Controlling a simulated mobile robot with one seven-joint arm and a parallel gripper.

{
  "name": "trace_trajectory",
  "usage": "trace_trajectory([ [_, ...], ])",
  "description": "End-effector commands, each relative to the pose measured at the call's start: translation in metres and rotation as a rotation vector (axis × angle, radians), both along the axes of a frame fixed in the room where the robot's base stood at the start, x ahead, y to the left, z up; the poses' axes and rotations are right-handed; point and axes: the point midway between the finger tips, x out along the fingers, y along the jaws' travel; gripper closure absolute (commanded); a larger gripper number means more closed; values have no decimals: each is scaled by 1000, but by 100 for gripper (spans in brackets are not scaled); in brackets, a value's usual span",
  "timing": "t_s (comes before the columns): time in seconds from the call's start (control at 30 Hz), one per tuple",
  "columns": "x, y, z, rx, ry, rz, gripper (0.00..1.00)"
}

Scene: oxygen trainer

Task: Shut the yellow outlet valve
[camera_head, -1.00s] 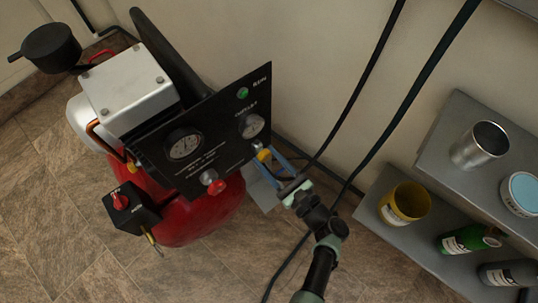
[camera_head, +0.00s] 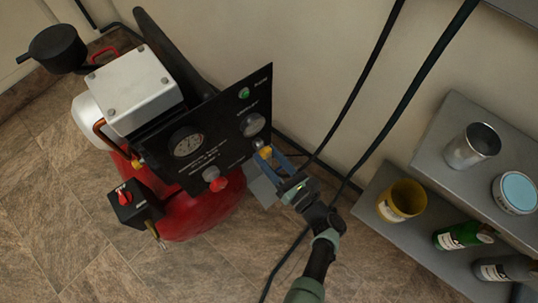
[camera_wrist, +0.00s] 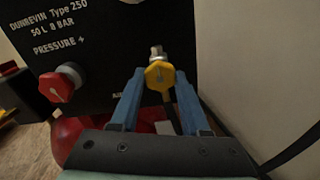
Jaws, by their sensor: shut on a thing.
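The yellow outlet valve (camera_wrist: 160,75) is a small yellow knob on a metal fitting at the lower right of the black panel (camera_wrist: 95,90). In the head view the valve (camera_head: 265,152) shows as a small yellow spot by the panel's right edge. My gripper (camera_wrist: 160,88) has its two blue fingers on either side of the yellow knob, shut on it. In the head view my gripper (camera_head: 268,158) reaches the valve from the lower right. The fingertips partly hide the knob's sides.
A red pressure knob (camera_wrist: 60,84) sits left of the valve on the panel. The red tank (camera_head: 205,213) is below, with a black switch box (camera_head: 133,207) at left. Grey shelves (camera_head: 410,235) with tins and bottles stand at right. Dark cables hang behind my arm.

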Motion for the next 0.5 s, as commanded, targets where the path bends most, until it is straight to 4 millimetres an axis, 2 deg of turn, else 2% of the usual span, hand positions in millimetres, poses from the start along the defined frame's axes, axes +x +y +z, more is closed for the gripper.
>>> trace_trajectory([
  [0.2, -1, 0, -1, 4, 3, -2, 100],
  [0.23, -1, 0, -1, 4, 3, -2, 52],
  [0.4, -1, 0, -1, 2, 2, -1, 24],
  [0.5, 0, 0, 0, 1, 1, -1, 24],
])
